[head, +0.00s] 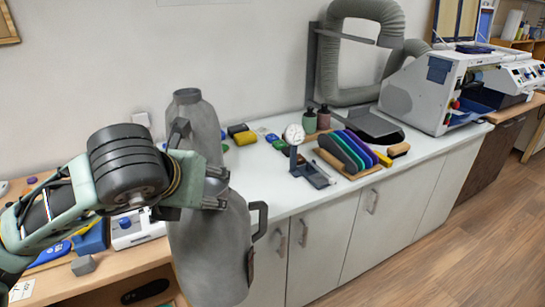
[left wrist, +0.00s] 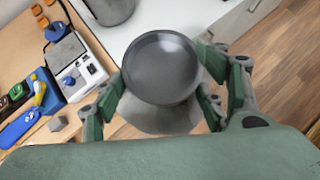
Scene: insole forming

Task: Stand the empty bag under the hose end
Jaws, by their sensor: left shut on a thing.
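A grey bag, shaped like a jug with a side handle (head: 210,255), hangs upright in my left gripper (head: 212,188), in front of the counter edge. In the left wrist view the gripper's fingers (left wrist: 163,92) are closed on both sides of the bag's round grey top (left wrist: 160,65); I cannot tell whether it is empty. A second similar grey bag (head: 203,118) stands on the counter behind my gripper, partly hidden. A thick grey ribbed hose (head: 333,65) loops above the counter at the back; I cannot clearly make out its open end. My right gripper is not in view.
The white counter (head: 270,185) carries a dial gauge on a stand (head: 294,137), a rack of coloured insoles (head: 350,150), small bottles (head: 316,118) and a white machine (head: 430,90). A wooden bench (head: 110,270) with tools lies at left. The floor at right is clear.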

